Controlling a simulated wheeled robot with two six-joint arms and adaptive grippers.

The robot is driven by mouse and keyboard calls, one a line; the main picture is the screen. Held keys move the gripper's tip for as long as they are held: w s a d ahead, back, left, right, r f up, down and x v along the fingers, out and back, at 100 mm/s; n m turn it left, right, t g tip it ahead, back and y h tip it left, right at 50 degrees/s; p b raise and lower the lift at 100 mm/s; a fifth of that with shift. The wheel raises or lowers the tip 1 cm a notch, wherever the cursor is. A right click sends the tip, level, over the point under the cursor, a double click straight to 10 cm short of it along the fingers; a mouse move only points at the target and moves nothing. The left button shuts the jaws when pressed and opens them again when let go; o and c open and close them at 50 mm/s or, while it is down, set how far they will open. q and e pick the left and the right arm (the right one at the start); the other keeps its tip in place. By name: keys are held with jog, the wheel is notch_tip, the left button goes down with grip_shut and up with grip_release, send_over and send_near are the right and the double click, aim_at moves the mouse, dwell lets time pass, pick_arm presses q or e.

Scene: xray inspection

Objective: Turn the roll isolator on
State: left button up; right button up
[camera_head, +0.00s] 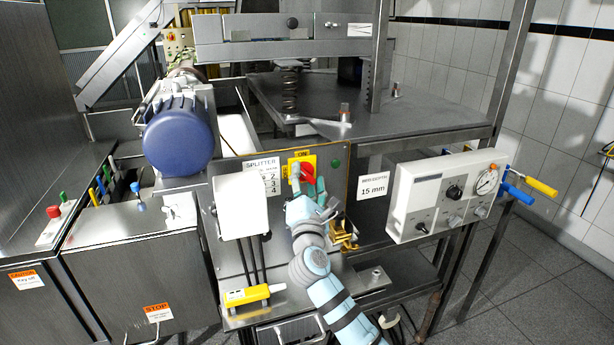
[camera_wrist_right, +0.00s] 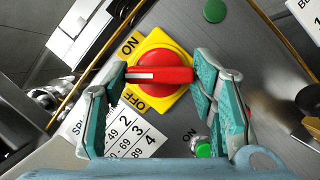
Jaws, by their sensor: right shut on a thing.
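The roll isolator is a red rotary knob (camera_wrist_right: 160,62) on a square yellow plate (camera_wrist_right: 178,44), marked ON and OFF. In the wrist view its bar lies level, and the white mark at its left end points between the two words. In the head view, the red knob (camera_head: 307,172) is on the steel panel, partly covered by my gripper. My right gripper (camera_wrist_right: 160,76) is shut on the bar, with one teal finger at each end. My left gripper is not in view.
A green button (camera_wrist_right: 204,150) lies just below the knob in the wrist view, close to my fingers. A white number label (camera_wrist_right: 125,135) is beside it. In the head view, a white gauge box (camera_head: 440,195) is on the right and a white cover (camera_head: 241,205) on the left.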

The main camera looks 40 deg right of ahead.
jog(key=m+p, duration=0.1)
jog(key=m+g+p, duration=0.1)
jog(key=m, duration=0.1)
jog(key=m+g, duration=0.1)
jog(key=m, duration=0.1)
jog(key=shift+a+r+p, duration=0.1)
jog(key=shift+r+p, duration=0.15)
jog(key=shift+p, duration=0.15)
jog(key=shift+m+g+p, duration=0.8)
jog(key=shift+m+p, duration=0.5)
jog(key=shift+m, duration=0.6)
jog(key=shift+f, duration=0.1)
jog(key=o, duration=1.1)
jog(key=shift+o, duration=0.2)
jog(key=v, duration=1.2)
jog(key=shift+r, duration=0.25)
